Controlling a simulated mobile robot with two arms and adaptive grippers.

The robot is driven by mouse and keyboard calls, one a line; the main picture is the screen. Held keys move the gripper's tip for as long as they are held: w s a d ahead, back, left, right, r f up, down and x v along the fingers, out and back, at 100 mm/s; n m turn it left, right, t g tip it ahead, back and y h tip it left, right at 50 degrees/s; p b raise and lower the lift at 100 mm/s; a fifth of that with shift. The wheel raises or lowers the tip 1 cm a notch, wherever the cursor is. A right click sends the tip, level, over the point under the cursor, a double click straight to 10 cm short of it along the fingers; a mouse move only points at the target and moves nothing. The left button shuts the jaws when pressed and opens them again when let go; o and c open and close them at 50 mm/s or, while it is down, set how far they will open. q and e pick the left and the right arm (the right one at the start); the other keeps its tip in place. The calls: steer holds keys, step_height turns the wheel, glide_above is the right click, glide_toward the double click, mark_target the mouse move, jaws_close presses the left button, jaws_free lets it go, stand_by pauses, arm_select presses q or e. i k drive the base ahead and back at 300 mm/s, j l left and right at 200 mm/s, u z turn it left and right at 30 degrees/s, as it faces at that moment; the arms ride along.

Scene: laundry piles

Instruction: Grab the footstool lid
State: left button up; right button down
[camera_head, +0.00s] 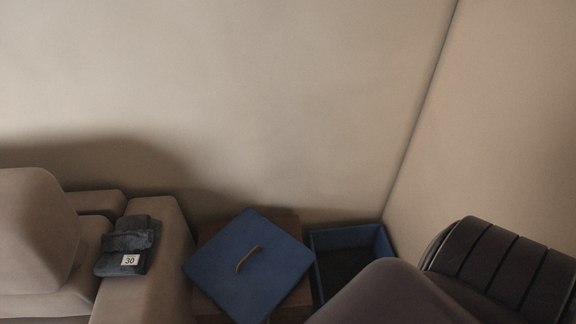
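The open blue footstool box (345,237) stands to the right of the lid, against the wall, with a dark inside. Its front right part is hidden. Neither of my grippers is in view.
A beige sofa (165,232) stands at the left, with dark folded cloth (130,238) bearing a "30" tag on its arm. A grey-brown rounded shape (392,297) and a dark ribbed shape (505,268) fill the lower right. Walls close off the back and right.

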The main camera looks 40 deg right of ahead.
mark_target(250, 266)
steer(key=z, duration=0.8)
